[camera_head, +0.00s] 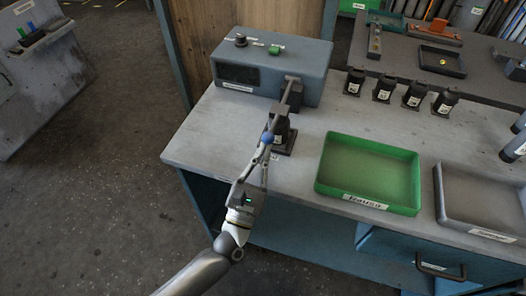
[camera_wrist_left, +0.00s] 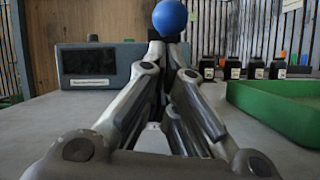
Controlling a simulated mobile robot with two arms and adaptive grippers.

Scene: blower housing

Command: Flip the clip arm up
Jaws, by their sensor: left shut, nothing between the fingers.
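The clip arm (camera_head: 283,105) is a dark bar running from the front of the grey-blue housing box (camera_head: 283,62) toward me, with a blue ball (camera_head: 267,137) at its near end. It passes above a black labelled part (camera_head: 285,139) on the bench. My left gripper (camera_head: 266,148) is shut with nothing between its fingers; its tips are at the blue ball. In the left wrist view the ball (camera_wrist_left: 170,16) shows just beyond the shut fingertips (camera_wrist_left: 167,42) and hides most of the bar. I cannot tell whether they touch. My right gripper is not in view.
A green tray (camera_head: 325,189) lies to the right on the bench, with a grey tray (camera_head: 440,205) beside it. Several black labelled parts (camera_head: 413,96) stand in a row behind. Bare bench top (camera_head: 215,140) lies left of the gripper.

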